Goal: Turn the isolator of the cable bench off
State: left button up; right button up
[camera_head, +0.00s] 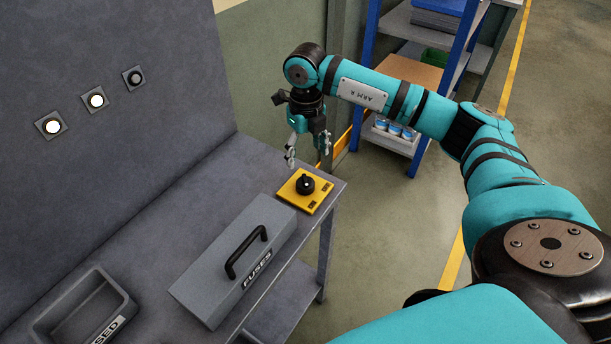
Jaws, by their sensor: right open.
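The isolator is a black rotary knob (306,184) on a yellow square plate (291,195), lying at the right end of the grey bench (150,221). The plate has small dark labels that I cannot read from here. My right gripper (307,157) is open and empty, pointing down. It hangs above and a little behind the isolator, apart from the knob. My left gripper does not show.
A grey box marked FUSES (222,264) with a black handle stands close to the isolator. An open grey bin (117,296) is further left. The back panel has two lit lamps (52,126) and one dark one (136,77). A blue shelf rack (427,116) stands beyond.

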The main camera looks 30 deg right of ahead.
aim_at(306, 179)
notch_tip(306, 179, down, 10)
jog(key=shift+f+p, duration=0.1)
jog(key=shift+p, duration=1)
jog(key=c, duration=1.2)
